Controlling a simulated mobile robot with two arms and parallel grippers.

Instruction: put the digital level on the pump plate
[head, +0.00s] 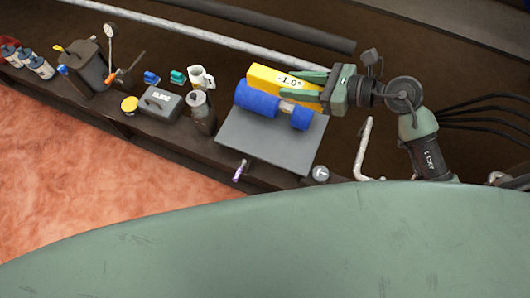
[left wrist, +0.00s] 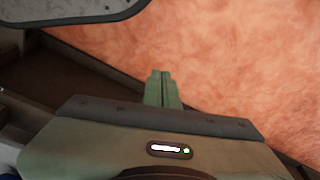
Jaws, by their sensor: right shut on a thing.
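The digital level (head: 262,77) is a yellow bar with a white display reading about -1.0°. My right gripper (head: 290,83) is shut on it, fingers along its two long sides. The pump plate (head: 248,143) is a flat grey plate bearing a blue cylindrical pump (head: 256,100) with a pale middle section. In the head view the level overlaps the back of the pump and the plate's far edge; I cannot tell whether it touches either. My left gripper (left wrist: 163,75) shows in the left wrist view with its fingers together and nothing between them, pointing toward the orange-red ground.
Left of the plate stand a dark grinder-like canister (head: 201,112), a grey box (head: 160,103), a white jug (head: 201,77) and a yellow-lidded jar (head: 129,105). A purple-tipped tool (head: 240,171) lies at the plate's front edge. A bent pale pipe (head: 363,150) rises on the right.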

